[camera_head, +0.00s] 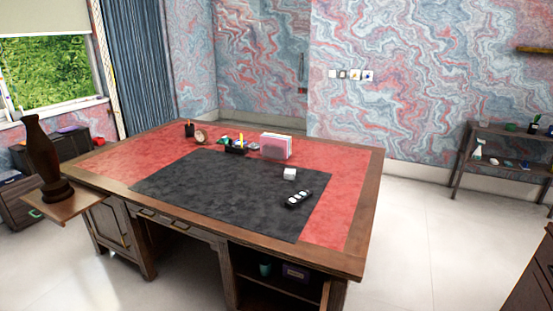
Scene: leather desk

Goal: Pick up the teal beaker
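A small teal cup-shaped thing (265,269), which looks like the teal beaker, stands on a shelf inside the open front compartment of the wooden desk (300,258). It is in shade and small, so its details are hard to tell. A dark purple box (295,272) stands to its right on the same shelf. The desk top overhangs them. My gripper is not in view.
A brown vase (42,155) stands at left. A shelf rack (500,132) stands at right. Floor (420,240) right of the desk is clear.

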